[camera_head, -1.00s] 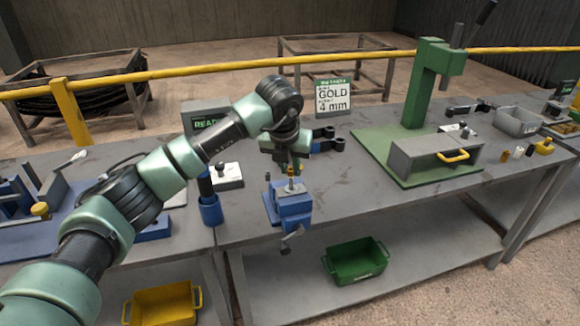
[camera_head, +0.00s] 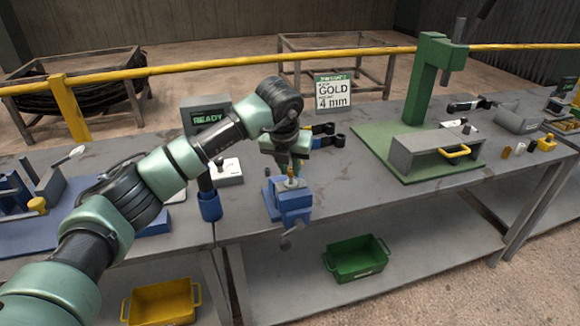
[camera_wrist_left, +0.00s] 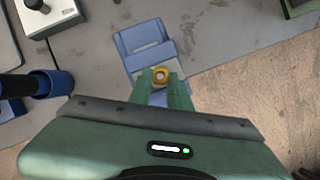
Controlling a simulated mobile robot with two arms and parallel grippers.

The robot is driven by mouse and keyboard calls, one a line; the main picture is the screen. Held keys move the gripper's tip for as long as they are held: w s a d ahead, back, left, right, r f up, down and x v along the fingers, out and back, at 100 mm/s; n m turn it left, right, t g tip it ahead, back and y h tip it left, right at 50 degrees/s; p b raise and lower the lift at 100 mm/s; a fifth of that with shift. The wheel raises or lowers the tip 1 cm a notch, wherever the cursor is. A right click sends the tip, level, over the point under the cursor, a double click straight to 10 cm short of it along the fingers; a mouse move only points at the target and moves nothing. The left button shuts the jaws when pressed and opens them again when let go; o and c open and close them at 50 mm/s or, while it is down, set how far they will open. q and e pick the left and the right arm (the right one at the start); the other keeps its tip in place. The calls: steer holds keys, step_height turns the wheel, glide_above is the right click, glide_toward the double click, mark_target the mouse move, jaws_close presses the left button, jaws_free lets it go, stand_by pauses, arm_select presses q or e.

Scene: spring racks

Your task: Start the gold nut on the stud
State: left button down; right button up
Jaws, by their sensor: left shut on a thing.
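My left gripper (camera_wrist_left: 163,82) is shut on the small gold nut (camera_wrist_left: 161,75), which sits between the green fingertips with its hole showing. In the head view the gripper (camera_head: 291,172) points down just over the blue vise (camera_head: 293,203). The vise also shows in the wrist view (camera_wrist_left: 144,42), beyond the fingertips. The stud cannot be made out clearly; the nut and fingers cover the place above the vise. I cannot tell whether the nut touches the stud. My right gripper is not in view.
A sign (camera_head: 333,93) reads "GOLD 4 mm". A display (camera_head: 206,117) reads "READY". A blue cup-like holder (camera_head: 210,206) stands left of the vise. A green press (camera_head: 428,85) and a grey box with a yellow handle (camera_head: 437,150) stand to the right. The bench between is mostly clear.

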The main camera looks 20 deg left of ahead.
arm_select(q)
steer(key=c, duration=1.2)
jaws_free()
steer(key=shift+c, duration=0.2)
steer(key=o, duration=0.5)
step_height(320, 180, up, 7)
steer(key=p, duration=0.3)
steer(key=shift+p, duration=0.3)
